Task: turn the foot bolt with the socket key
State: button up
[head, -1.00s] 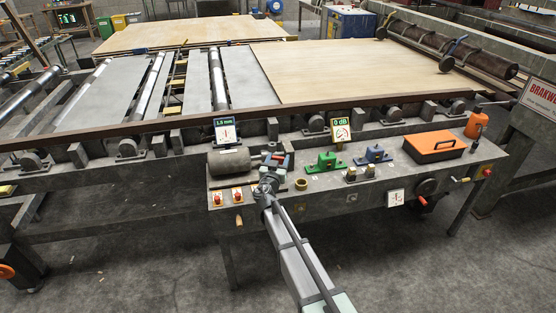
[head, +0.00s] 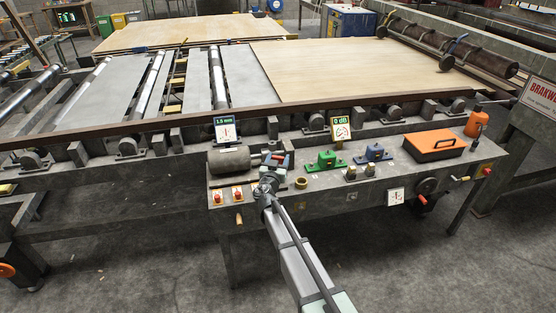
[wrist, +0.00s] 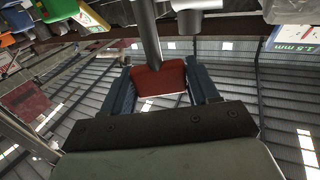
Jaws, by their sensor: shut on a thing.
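My gripper (head: 279,160) is over the left part of the control bench. It is shut on the socket key, whose red grip (wrist: 159,79) sits between the two blue-grey fingers in the wrist view. The key's grey shaft (wrist: 147,35) runs away from the grip and out at the top of that view. A grey motor (head: 230,162) lies just left of my gripper in the head view. The foot bolt and the key's far end cannot be made out, so I cannot tell whether they are engaged.
A gauge reading in mm (head: 225,130) stands behind the motor and a dB gauge (head: 341,128) farther right. A green block (head: 325,161), a blue block (head: 374,153) and an orange case (head: 434,146) sit to the right. Red buttons (head: 238,196) are at the front.

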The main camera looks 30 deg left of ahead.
jog(key=shift+f, duration=0.8)
jog(key=shift+y, duration=0.3)
jog(key=shift+d+n+g+y, duration=0.1)
jog(key=shift+n+g+y, duration=0.2)
jog(key=shift+n+y, duration=0.2)
jog(key=shift+n+g+y, duration=0.5)
jog(key=shift+n+y, duration=0.2)
jog(key=shift+y, duration=0.2)
jog(key=shift+n+g+y, duration=0.7)
jog(key=shift+n+y, duration=0.1)
jog(key=shift+y, duration=0.3)
jog(key=shift+m+t+h, duration=0.7)
jog(key=shift+m+h, duration=0.1)
jog(key=shift+h, duration=0.3)
jog(key=shift+r, duration=1.3)
dwell(1.8)
